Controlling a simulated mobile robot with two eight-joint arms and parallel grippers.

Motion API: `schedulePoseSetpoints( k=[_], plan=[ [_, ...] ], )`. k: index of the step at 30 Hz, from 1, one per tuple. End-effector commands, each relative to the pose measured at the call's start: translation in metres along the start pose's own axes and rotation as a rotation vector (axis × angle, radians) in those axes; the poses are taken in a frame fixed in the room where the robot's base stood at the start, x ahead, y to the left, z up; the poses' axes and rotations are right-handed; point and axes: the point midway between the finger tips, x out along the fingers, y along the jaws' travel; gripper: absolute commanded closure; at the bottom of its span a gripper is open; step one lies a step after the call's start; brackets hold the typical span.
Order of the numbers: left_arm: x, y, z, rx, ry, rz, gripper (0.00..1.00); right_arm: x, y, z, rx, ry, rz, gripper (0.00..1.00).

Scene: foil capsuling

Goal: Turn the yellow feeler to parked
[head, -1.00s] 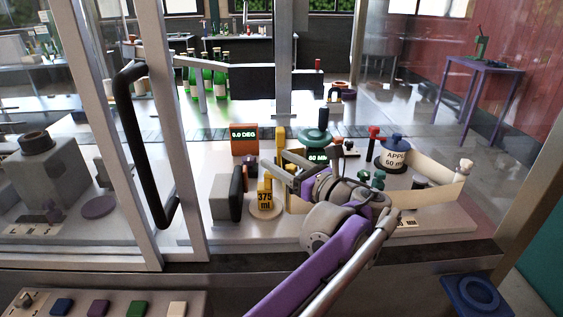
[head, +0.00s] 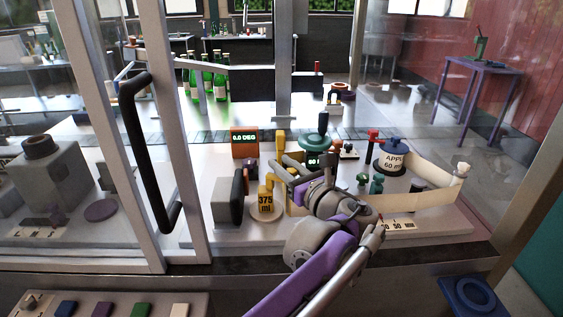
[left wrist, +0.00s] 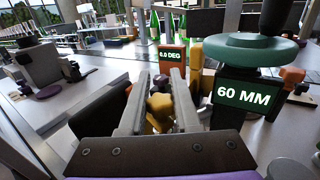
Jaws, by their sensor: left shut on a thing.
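The yellow feeler (left wrist: 160,108) shows between the two fingers of my left gripper (left wrist: 160,85) in the left wrist view. The fingers are shut on it, and they hide part of its sides. In the head view my left gripper (head: 278,168) is just behind and above the yellow block marked 375 ml (head: 265,203). A taller yellow post (head: 280,142) stands behind the gripper. I cannot tell the feeler's exact angle. My right gripper is not in view.
An orange display reading 0.0 DEG (head: 244,142) stands behind. A green handwheel (head: 313,140) with a 60 MM display (left wrist: 243,94) is to the right. A grey block with a dark pad (head: 228,200) is to the left. A door frame with a black handle (head: 133,130) stands at left.

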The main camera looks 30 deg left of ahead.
Motion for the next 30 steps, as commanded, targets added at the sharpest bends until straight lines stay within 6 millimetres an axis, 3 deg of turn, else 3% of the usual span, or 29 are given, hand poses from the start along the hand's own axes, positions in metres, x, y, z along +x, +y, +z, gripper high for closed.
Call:
schedulePoseSetpoints(
  k=[18, 30],
  plan=[
    [-0.003, -0.013, 0.002, 0.0, 0.0, -0.483, 1.0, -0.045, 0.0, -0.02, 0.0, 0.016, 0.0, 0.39],
    [-0.006, -0.017, 0.001, 0.0, 0.0, -0.616, 1.0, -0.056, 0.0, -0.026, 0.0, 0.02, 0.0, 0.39]
  ],
)
